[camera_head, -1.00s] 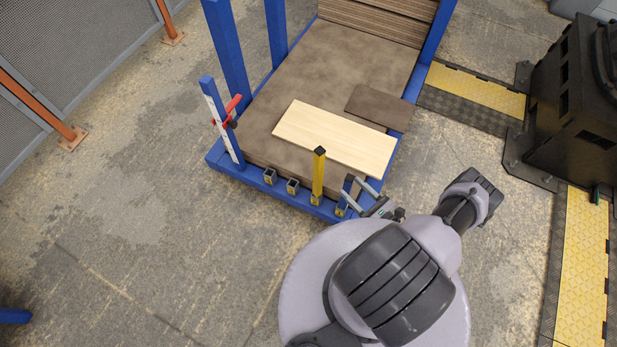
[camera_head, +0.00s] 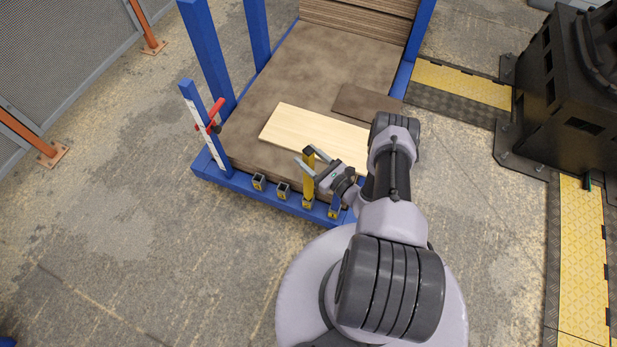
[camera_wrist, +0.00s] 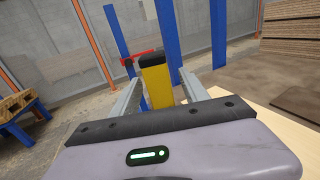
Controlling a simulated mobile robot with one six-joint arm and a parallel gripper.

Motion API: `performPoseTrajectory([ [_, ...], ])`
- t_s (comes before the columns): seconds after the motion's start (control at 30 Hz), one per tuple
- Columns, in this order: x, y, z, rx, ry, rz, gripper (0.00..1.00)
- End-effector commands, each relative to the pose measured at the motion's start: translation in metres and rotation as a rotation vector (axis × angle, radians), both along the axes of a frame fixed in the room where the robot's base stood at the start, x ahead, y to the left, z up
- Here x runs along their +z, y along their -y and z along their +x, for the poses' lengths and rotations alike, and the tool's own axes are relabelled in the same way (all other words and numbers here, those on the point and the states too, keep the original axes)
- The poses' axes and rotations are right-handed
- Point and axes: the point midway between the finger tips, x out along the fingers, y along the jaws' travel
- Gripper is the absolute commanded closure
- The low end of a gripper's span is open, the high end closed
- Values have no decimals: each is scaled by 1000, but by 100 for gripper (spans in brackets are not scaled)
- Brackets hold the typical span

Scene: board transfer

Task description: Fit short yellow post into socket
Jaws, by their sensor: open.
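The yellow post (camera_head: 308,178) with a black top stands upright at the front edge of the blue rack, in one of a row of small sockets. Its foot appears to be in the third socket from the left. My gripper (camera_head: 308,156) is open at the upper part of the post. In the wrist view the post (camera_wrist: 159,86) stands between the two grey fingers, with a gap on each side. Two sockets to its left, one (camera_head: 259,182) and another (camera_head: 283,191), look empty.
A pale board (camera_head: 300,130) and a dark board (camera_head: 365,102) lie on the brown deck (camera_head: 310,70). A blue upright with a red clamp (camera_head: 212,118) stands at the rack's left corner. A black machine (camera_head: 572,95) stands right.

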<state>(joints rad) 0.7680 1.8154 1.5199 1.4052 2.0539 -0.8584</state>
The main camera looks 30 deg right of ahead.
Motion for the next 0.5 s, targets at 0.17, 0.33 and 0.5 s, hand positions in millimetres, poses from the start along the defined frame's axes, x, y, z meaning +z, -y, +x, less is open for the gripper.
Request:
performPoseTrajectory([
  [0.17, 0, 0, 0, 0, 0, 0, 77],
  [0.33, 0, 0, 0, 0, 0, 0, 100],
  [0.5, 0, 0, -1, 1, 0, 0, 100],
])
